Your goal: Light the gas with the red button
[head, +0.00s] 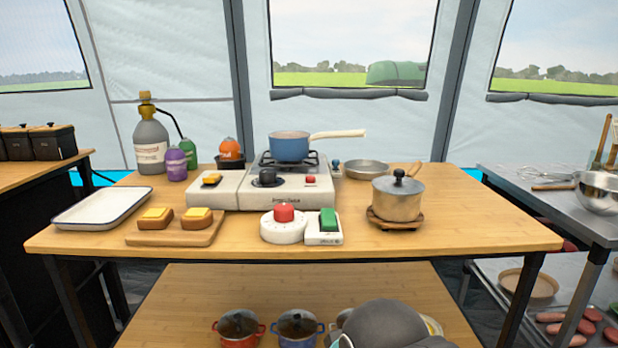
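A white gas stove (296,200) stands at the middle of the wooden table. A small red button (310,180) sits on its front right, beside a black knob (267,178). A larger red button (284,212) sits on a round white base in front of the stove. A blue saucepan (289,146) with a pale handle stands on the burner; I can make out no flame under it. A grey gas bottle (150,148) with a brass-coloured top and a dark hose stands at back left. My gripper is not in view; a grey rounded part at the bottom seems to be mine.
A green button (328,219) on a white box stands right of the large red one. A yellow button (211,179) is left of the stove. Toast lies on a board (160,239) beside a white tray (102,222). A lidded pot (398,201) and shallow pan (366,169) stand right. The table's right end is clear.

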